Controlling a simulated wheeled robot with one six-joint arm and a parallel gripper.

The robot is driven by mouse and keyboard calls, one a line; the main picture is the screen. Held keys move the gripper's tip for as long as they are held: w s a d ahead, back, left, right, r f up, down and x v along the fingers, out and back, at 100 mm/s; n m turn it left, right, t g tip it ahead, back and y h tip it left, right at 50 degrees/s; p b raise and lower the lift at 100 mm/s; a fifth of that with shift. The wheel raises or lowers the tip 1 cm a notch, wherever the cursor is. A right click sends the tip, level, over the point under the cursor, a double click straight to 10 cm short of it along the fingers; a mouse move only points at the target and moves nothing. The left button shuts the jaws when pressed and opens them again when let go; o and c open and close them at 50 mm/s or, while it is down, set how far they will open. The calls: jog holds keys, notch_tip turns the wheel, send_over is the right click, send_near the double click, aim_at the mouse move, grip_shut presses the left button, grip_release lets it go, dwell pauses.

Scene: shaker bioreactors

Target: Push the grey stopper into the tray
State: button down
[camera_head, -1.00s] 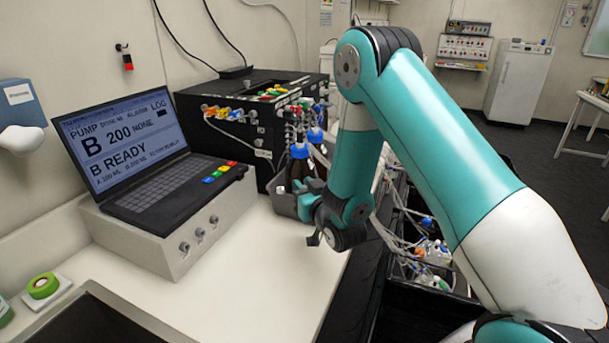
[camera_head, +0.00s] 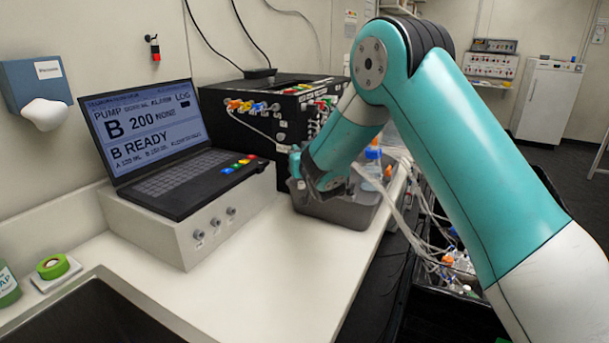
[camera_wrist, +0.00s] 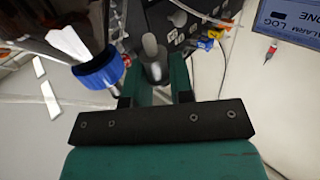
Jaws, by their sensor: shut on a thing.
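A grey cylindrical stopper (camera_wrist: 152,62) stands between my fingers in the wrist view. My gripper (camera_wrist: 155,88) is shut on it. In the head view my gripper (camera_head: 328,190) is over the grey tray (camera_head: 345,215), at its left part, and my wrist hides the fingertips and the stopper. The tray sits on the white bench near its right edge. A bottle with a blue cap (camera_wrist: 98,72) is close to the left of my gripper in the wrist view. I cannot tell whether the stopper touches the tray.
A laptop (camera_head: 160,140) on a white box stands left of the tray. A black pump unit (camera_head: 262,125) with coloured connectors is behind it. Bottles and tubing (camera_head: 372,165) crowd the tray's right side. The bench front (camera_head: 250,270) is clear; a sink (camera_head: 90,318) lies at lower left.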

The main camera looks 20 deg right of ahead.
aim_at(302, 187)
jog(key=shift+f+b, duration=1.05)
jog(key=shift+f, duration=0.95)
jog(key=shift+r, duration=0.15)
jog(key=shift+f+b, duration=1.1)
jog(key=shift+b, duration=0.55)
dwell(0.5)
jog(key=c, duration=0.9)
grip_release()
